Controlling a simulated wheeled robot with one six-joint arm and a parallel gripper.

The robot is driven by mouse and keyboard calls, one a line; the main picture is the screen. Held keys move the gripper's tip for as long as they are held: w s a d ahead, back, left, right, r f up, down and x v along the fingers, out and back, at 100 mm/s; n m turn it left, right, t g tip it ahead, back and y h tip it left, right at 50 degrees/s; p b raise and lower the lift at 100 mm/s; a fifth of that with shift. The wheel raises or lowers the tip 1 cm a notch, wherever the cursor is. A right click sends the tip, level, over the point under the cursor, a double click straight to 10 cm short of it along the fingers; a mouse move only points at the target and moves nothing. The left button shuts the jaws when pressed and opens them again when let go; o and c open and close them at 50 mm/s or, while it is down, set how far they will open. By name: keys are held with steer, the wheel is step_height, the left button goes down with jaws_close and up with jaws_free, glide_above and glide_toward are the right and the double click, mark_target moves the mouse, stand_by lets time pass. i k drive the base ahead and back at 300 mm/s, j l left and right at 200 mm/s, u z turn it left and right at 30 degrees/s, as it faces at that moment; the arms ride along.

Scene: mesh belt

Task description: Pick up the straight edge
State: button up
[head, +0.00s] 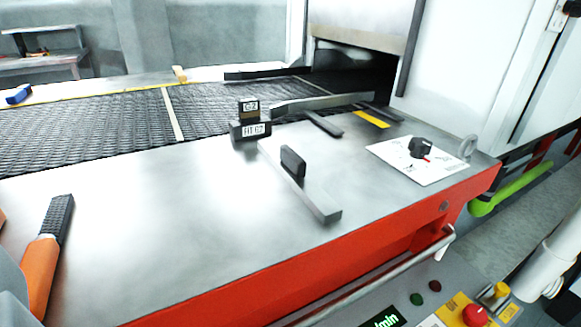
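The straight edge (318,199) is a grey metal bar with a black upright grip (293,162) on its middle. It lies on the bare steel deck, slanting from the back left to the front right, its near end close to the red front edge. My gripper (32,222) shows at the far left, well apart from the straight edge. One orange finger with a black ribbed tip is in full view; only an orange sliver of the other shows at the picture's edge. Bare deck shows between them, so it looks open and empty.
Black blocks with labels (250,130) stand at the bar's far end. A white plate with a black knob (420,158) lies to the right. The dark mesh belt (70,130) runs behind. The deck (160,220) between gripper and bar is clear. A rail (375,277) runs along the front.

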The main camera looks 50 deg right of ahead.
mark_target(289, 165)
steer(key=j+z, duration=0.1)
steer(key=z, duration=0.7)
steer(key=j+z, duration=0.15)
steer(key=z, duration=0.25)
